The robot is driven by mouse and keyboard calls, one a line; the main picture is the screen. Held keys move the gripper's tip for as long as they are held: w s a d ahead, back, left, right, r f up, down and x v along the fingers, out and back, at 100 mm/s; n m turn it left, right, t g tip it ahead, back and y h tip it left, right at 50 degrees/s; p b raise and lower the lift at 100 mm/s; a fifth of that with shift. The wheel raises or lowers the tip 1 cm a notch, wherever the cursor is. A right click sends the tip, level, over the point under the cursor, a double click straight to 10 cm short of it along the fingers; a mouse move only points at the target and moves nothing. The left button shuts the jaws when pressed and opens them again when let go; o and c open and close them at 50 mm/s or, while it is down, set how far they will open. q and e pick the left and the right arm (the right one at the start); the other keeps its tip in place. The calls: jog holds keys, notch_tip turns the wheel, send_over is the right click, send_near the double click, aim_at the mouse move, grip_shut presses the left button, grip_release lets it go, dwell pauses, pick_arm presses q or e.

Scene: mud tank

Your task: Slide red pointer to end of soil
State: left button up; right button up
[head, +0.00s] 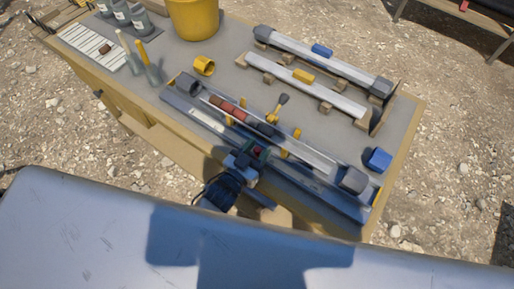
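A long trough (318,162) lies along the front of the table and holds a soil core (235,110) with reddish-brown and dark segments in its left half. A small red piece (258,153), which looks like the red pointer, shows at the front side of the trough, just past the dark end of the soil. My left gripper (250,158) is at this red piece, and its fingers partly hide it. The picture is too small to tell whether the fingers are closed on it. My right gripper is not in view.
Behind the trough lie a yellow-handled tool (279,107) and two long tubes, one with a blue slider (322,50), one with a yellow slider (304,76). A blue block (378,159) sits at right. A yellow bucket (194,20), yellow ring (204,66) and bottles (122,12) stand farther back.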

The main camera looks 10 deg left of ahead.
pick_arm(q)
jog(key=shift+s+a+f, duration=0.1)
jog(key=shift+s+a, duration=0.1)
jog(key=shift+s, duration=0.3)
jog(key=b+v, duration=0.2)
jog(key=v, duration=0.7)
jog(key=shift+s+a, duration=0.15)
jog(key=shift+s, duration=0.2)
jog(key=s+a+f+n+g+y, duration=0.1)
jog(key=s+a+f+g+y, duration=0.15)
jog(key=f, duration=0.65)
jog(key=s+a+f+g+y, duration=0.1)
jog(key=s+a+f+g, duration=0.15)
jog(key=f, duration=0.65)
jog(key=s+a+f+n+g+y, duration=0.1)
jog(key=s+f+g, duration=0.2)
jog(key=f, duration=0.7)
jog(key=s+a+f+g, duration=0.1)
jog(key=s+f+g, duration=0.1)
jog(key=s, duration=0.3)
jog(key=s+a+f+g+y, duration=0.1)
jog(key=s+a+f+g, duration=0.1)
jog(key=s+f, duration=0.3)
jog(key=s+a+f+g+y, duration=0.1)
jog(key=s+a+f+g, duration=0.1)
jog(key=s, duration=0.5)
notch_tip(320, 180, down, 2)
jog(key=shift+s+f+g, duration=0.1)
jog(key=shift+s+g, duration=0.1)
jog(key=shift+g, duration=0.6)
